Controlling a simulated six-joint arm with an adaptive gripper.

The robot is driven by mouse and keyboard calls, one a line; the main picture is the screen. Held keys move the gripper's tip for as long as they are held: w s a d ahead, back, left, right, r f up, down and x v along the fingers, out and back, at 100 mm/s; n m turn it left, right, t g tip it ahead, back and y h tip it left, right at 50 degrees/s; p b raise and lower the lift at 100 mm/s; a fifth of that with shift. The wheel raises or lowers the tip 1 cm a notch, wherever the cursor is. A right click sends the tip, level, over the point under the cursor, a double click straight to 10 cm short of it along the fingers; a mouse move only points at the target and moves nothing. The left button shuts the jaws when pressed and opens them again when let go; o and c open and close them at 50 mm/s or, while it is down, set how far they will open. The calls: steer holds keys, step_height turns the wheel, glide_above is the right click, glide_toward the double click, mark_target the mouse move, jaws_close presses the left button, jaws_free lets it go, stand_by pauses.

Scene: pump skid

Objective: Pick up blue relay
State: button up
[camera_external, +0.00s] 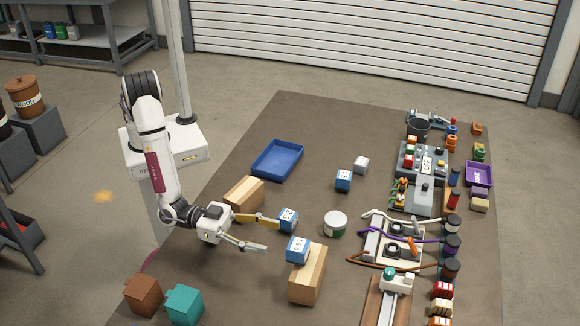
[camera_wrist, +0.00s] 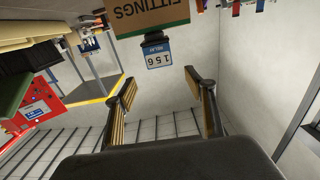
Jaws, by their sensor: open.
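A blue relay with a white label reading 156 (camera_external: 298,249) sits on top of a cardboard box (camera_external: 307,275). In the wrist view, which is upside down, this relay (camera_wrist: 157,55) shows against the box marked FITTINGS (camera_wrist: 160,17), ahead of and between my fingertips. My gripper (camera_external: 272,236) is open and empty, its fingers reaching right towards the relay, apart from it. The open fingers also show in the wrist view (camera_wrist: 160,85). A second blue relay (camera_external: 288,220) is close to the tip of the upper finger; whether they touch is unclear. A third blue relay (camera_external: 343,180) stands farther back.
Another cardboard box (camera_external: 244,193) is just behind my gripper. A white tub (camera_external: 335,223) stands right of the relays. A blue tray (camera_external: 277,160) lies at the back left. Pump parts, cables and fittings crowd the right side. The mid-back table is mostly clear.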

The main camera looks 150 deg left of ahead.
mark_target(292, 243)
steer(key=shift+x, duration=1.25)
steer(key=shift+f+x, duration=0.1)
steer(key=shift+x, duration=1.2)
steer(key=shift+f+x, duration=0.15)
steer(key=shift+x, duration=1.15)
steer(key=c, duration=1.4)
steer(key=shift+r, duration=0.25)
steer(key=shift+r, duration=4.8)
